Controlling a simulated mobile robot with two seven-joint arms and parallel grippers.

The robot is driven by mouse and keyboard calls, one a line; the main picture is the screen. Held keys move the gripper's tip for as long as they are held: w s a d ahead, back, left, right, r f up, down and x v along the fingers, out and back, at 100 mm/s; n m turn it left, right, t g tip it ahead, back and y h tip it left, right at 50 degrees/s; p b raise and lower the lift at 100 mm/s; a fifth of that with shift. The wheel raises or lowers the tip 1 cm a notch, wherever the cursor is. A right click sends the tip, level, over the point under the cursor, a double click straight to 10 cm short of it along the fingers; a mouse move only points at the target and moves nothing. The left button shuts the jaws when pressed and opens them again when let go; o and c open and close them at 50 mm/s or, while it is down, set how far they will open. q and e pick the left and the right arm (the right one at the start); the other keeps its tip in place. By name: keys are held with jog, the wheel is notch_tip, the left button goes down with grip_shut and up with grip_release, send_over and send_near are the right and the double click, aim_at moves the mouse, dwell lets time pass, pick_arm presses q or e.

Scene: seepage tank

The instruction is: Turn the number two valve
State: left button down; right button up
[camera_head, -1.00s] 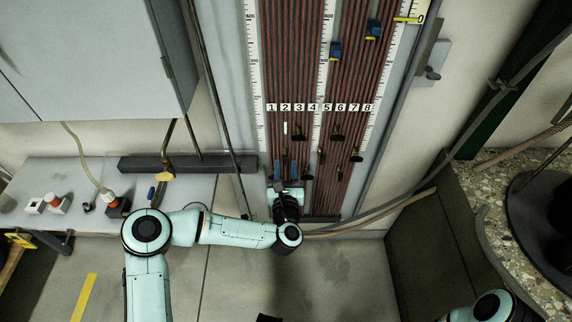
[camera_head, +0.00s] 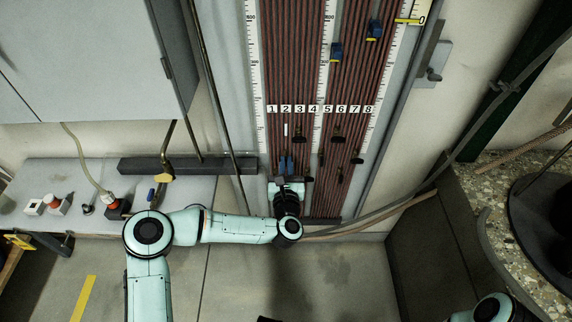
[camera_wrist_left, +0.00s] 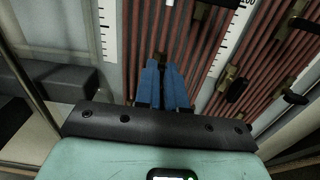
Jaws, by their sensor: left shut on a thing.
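My left gripper (camera_head: 286,160) is at the lower part of the tube board, below the number two plate (camera_head: 285,108). Its blue fingers are close together. In the left wrist view the gripper (camera_wrist_left: 161,66) is shut on a small brass-coloured valve (camera_wrist_left: 160,57). Only a bit of this valve shows between and beyond the fingertips; its handle is mostly hidden. It lies in line with the number two tube, so I take it as the number two valve.
Other black-handled valves stand close by, such as one at the upper right of the gripper (camera_head: 299,139) and another further right (camera_head: 338,138). Two blue-handled valves (camera_head: 336,50) sit higher. A dark bar (camera_head: 187,164) lies left of the board. A stone-topped counter (camera_head: 520,215) is at right.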

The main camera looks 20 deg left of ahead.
pick_arm(q)
jog(key=m, duration=0.2)
jog(key=m+p, duration=0.1)
jog(key=m, duration=0.1)
jog(key=m+p, duration=0.1)
jog(key=m, duration=0.1)
jog(key=shift+d+f+m, duration=0.15)
jog(key=shift+d+m, duration=0.25)
jog(key=m, duration=0.3)
jog(key=shift+w+d+f+m+p, duration=0.1)
jog(key=shift+f+m+p, duration=0.05)
jog(key=shift+m+p, duration=0.15)
jog(key=m, duration=0.3)
jog(key=shift+f, duration=0.2)
jog(key=shift+f+m, duration=0.15)
jog(key=shift+m, duration=0.9)
jog(key=shift+f+m, duration=0.1)
jog(key=shift+m, duration=0.95)
pick_arm(e)
jog(key=shift+t, duration=0.5)
jog(key=shift+w+a+r, duration=0.2)
jog(key=shift+w+r, duration=0.15)
jog(key=shift+r, duration=0.3)
jog(key=shift+w+a+r, duration=0.15)
jog(key=shift+w+r, duration=0.25)
jog(key=shift+r, duration=0.3)
jog(key=shift+w+a+r, duration=0.2)
jog(key=shift+w+r, duration=0.15)
jog(key=shift+r, duration=0.3)
